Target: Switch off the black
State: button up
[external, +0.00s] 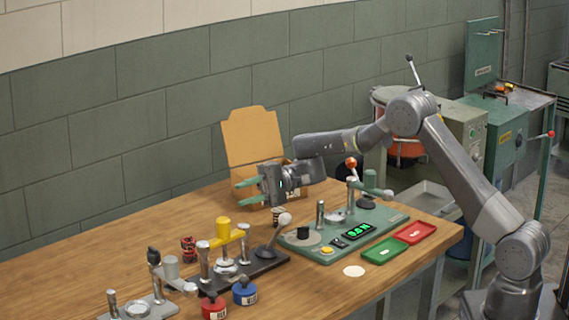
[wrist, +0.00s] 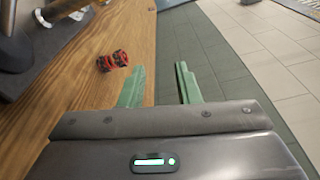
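My gripper (external: 238,191) is open and empty, with its two green fingers apart, pointing left above the wooden bench. In the wrist view its fingers (wrist: 160,78) stand apart with nothing between them. A black-based lever tester (external: 262,264) with a yellow top piece stands on the bench below and in front of my gripper. A green-based tester (external: 372,237) to its right has a lit green display, a yellow button, small black parts beside the display (external: 339,243) and a black cylinder (external: 303,232). I cannot tell any switch's on or off position.
A grey-based lever tester (external: 158,306), red pot (external: 213,308) and blue pot (external: 245,294) stand at the front. A red-and-black coil (external: 189,249) lies left, also in the wrist view (wrist: 112,61). Red (external: 430,230) and green (external: 372,257) trays lie right. A tan board (external: 252,138) stands behind.

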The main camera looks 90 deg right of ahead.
notch_tip(320, 180, up, 10)
jog(key=shift+s+a, duration=0.1)
jog(key=shift+a, duration=0.05)
grip_shut()
jog(key=s+a+f+n+g+h+b, duration=0.3)
jog(key=s+a+f+n+g+b, duration=0.25)
jog(key=s+n, duration=0.45)
jog(key=s+d+r+n+g+h+b, duration=0.2)
jog(key=s+r+n+g+h+b, duration=0.15)
jog(key=s+n+g+h, duration=0.7)
jog(key=shift+s+d+f+n+t+y+p, duration=0.2)
jog(key=shift+s+f+n+t+y, duration=0.3)
jog(key=shift+s+f+t, duration=0.4)
jog(key=shift+s+d+f+n+t+y+p, duration=0.1)
jog(key=shift+s+f+n+t+y+p, duration=0.35)
jog(key=shift+s+f, duration=0.6)
